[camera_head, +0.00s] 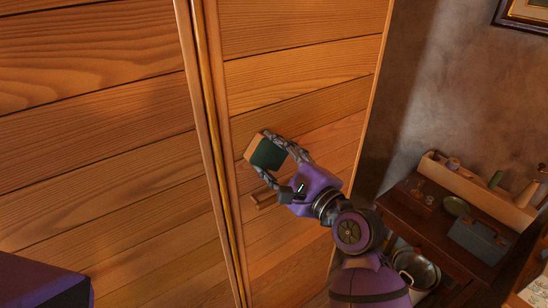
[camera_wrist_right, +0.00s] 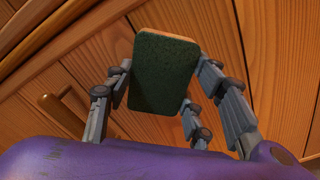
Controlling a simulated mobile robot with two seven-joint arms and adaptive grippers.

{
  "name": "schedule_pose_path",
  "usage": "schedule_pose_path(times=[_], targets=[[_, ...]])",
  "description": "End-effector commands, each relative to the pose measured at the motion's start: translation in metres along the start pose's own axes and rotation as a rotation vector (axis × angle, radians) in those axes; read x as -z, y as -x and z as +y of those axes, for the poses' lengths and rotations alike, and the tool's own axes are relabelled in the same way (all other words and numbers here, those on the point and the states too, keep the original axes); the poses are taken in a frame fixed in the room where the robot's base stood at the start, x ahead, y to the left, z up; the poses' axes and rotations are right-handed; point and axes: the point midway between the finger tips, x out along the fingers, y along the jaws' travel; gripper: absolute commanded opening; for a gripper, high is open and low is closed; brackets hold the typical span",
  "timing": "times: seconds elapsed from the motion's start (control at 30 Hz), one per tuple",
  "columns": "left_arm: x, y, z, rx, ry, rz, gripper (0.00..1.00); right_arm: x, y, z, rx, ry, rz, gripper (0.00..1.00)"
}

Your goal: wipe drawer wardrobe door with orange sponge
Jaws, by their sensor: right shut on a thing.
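The orange sponge (camera_head: 268,153) has a dark green scouring side and an orange edge. My right gripper (camera_head: 271,156) is shut on it and holds it up at the front of the wooden wardrobe door (camera_head: 300,75). In the right wrist view the sponge (camera_wrist_right: 162,75) sits between the fingers, green side toward the camera, with the door planks behind it. I cannot tell whether its far side touches the door. A wooden door handle (camera_head: 264,201) is just below the gripper. My left gripper is not in view.
A second wooden door panel (camera_head: 95,120) fills the left, past a vertical frame strip. At right, a dark side table (camera_head: 408,214) carries a wooden tray (camera_head: 480,190) with bottles and a grey-blue toolbox (camera_head: 480,240). A metal pot (camera_head: 418,268) is below.

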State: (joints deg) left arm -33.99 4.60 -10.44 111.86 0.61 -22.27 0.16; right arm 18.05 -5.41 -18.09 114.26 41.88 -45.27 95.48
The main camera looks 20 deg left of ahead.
Motion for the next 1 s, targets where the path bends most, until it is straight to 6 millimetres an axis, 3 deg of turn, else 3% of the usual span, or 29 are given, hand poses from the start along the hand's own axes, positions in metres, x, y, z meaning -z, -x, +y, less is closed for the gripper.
schedule_pose_path(times=[0.37,1.0], targets=[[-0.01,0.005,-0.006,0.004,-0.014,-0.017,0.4,0.025,0.002,-0.022,0.009,0.004,0.005,0.29],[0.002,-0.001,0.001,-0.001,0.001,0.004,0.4,0.054,0.004,-0.046,0.007,0.003,0.005,0.29]])
